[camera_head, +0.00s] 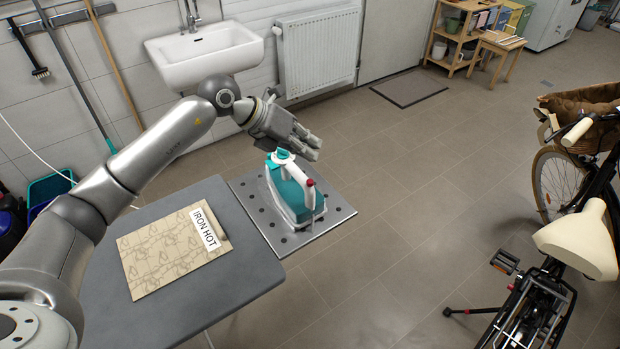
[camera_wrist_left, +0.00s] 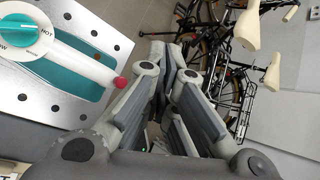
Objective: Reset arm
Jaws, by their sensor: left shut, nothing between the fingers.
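My left gripper (camera_head: 310,147) is at the end of my left arm, which reaches in from the left. It is shut and empty, just above and behind the iron. A teal and white iron (camera_head: 290,192) stands on a perforated metal plate (camera_head: 333,211) at the right end of the ironing board. In the left wrist view the iron's white handle, teal dial and red tip (camera_wrist_left: 121,82) lie left of the gripper fingers (camera_wrist_left: 178,75). The fingers are apart from the iron there. My right gripper is not in view.
A sink (camera_head: 204,53) and radiator (camera_head: 318,50) are on the back wall. A bicycle (camera_head: 552,290) stands at the right. The floor between is clear.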

